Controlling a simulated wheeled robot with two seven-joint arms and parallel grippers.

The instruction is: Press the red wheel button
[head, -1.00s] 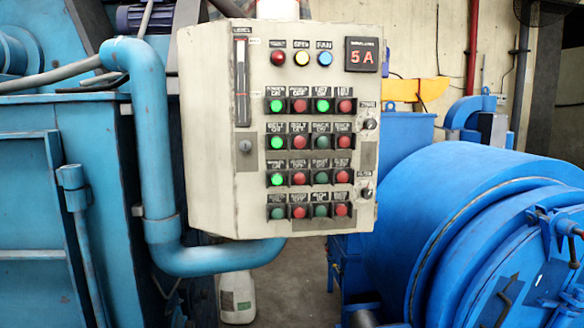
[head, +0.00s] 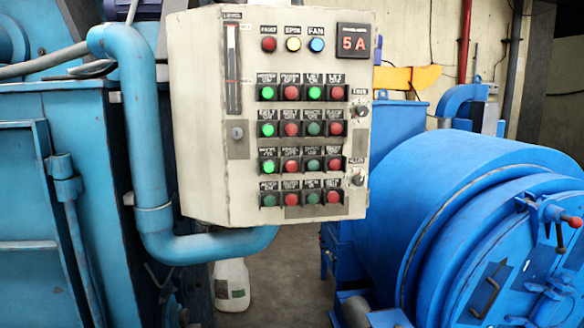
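A cream control panel (head: 205,150) hangs in the middle of the head view. It has rows of round buttons in green and red pairs under small black labels. The red buttons sit in two columns; one is in the top row (head: 291,93), others in the second (head: 291,129), third (head: 290,166) and bottom rows (head: 290,198). The labels are too blurred for me to tell which button is the wheel one. Several green buttons glow: two in the top row and the leftmost in the second and third rows. Neither of my grippers is in view.
Red, yellow and blue lamps and a "5 A" display (head: 353,42) top the panel. Two black knobs (head: 360,110) sit at its right edge. A blue pipe (head: 140,130) bends beneath it. A big blue drum (head: 450,210) stands right. A white jug (head: 231,285) is on the floor below.

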